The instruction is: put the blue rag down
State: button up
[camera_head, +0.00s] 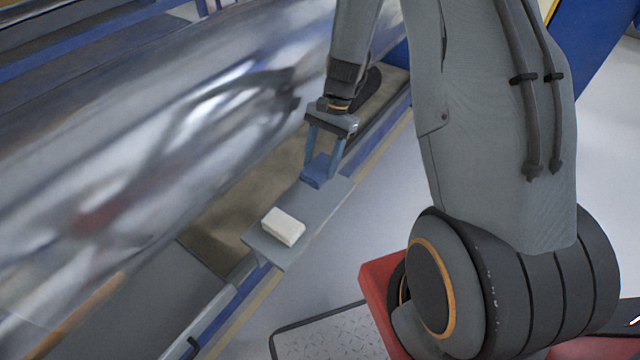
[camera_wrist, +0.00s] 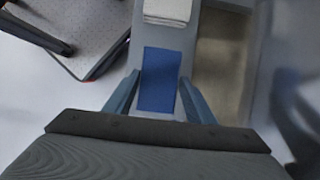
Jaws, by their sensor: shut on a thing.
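The blue rag (camera_head: 318,171) is a folded flat block at the far end of a narrow grey shelf (camera_head: 322,207). My gripper (camera_head: 322,160) is above the shelf with its fingers pointing down and shut on the blue rag. In the wrist view the blue rag (camera_wrist: 159,80) lies between the two blue-grey fingers (camera_wrist: 157,92). The rag appears to be at the shelf's surface; whether it rests fully on it I cannot tell.
A folded white cloth (camera_head: 283,227) lies on the near end of the shelf; it also shows in the wrist view (camera_wrist: 167,11). A large shiny film roller (camera_head: 150,150) runs along the left. Open floor (camera_head: 395,190) lies to the right of the shelf.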

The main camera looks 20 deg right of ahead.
jog(key=shift+d+f, duration=0.1)
jog(key=shift+f, duration=3.35)
jog(key=shift+f, duration=0.1)
jog(key=o, duration=0.9)
jog(key=shift+o, duration=0.2)
